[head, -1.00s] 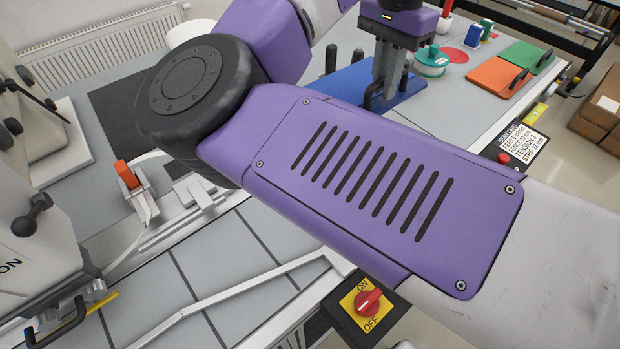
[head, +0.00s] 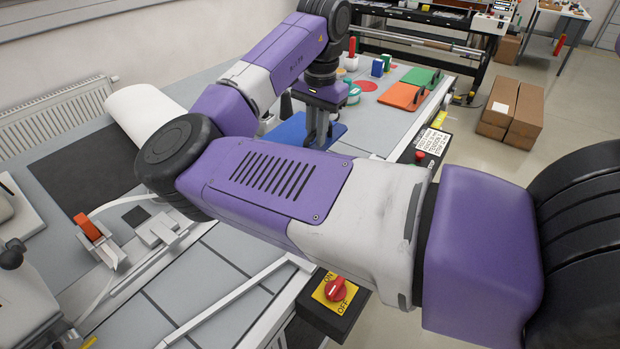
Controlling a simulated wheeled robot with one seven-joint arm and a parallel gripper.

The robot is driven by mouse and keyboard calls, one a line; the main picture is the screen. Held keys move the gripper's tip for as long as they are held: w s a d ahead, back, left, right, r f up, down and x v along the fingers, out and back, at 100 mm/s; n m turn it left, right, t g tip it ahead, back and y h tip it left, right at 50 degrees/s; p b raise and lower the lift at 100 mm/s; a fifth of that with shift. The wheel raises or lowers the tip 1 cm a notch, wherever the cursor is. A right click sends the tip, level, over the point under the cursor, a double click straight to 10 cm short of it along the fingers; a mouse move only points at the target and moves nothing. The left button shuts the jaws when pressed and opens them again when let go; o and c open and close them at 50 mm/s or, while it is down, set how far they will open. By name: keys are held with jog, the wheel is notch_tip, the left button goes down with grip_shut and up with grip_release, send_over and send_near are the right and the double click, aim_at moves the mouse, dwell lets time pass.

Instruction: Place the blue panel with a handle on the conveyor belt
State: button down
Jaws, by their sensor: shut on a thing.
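The blue panel (head: 287,133) lies flat at the middle of the long table, partly hidden behind my forearm. My gripper (head: 318,143) points down over it and is shut on its handle; my purple arm covers the lower part of the grip. I cannot tell whether the panel is raised off the surface. A grey surface with dark seams (head: 197,282) runs along the lower left; I cannot tell for certain whether it is the conveyor belt.
Orange (head: 400,96) and green (head: 420,77) panels with dark handles lie beyond the blue one. A red ON/OFF knob (head: 335,289) is at the front edge. A white roll (head: 140,112) and dark mat (head: 85,165) lie left. Cardboard boxes (head: 520,112) stand on the floor.

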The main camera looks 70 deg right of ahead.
notch_tip(320, 180, down, 14)
jog(key=shift+r+p, duration=0.2)
jog(key=shift+p, duration=0.4)
jog(key=c, duration=1.5)
grip_release()
jog(key=shift+o, duration=0.2)
jog(key=shift+r, duration=0.1)
jog(key=r, duration=0.4)
jog(key=r+b, duration=0.1)
jog(key=r, duration=0.7)
jog(key=shift+s+b, duration=0.3)
jog(key=shift+b, duration=0.05)
jog(key=shift+f, duration=0.1)
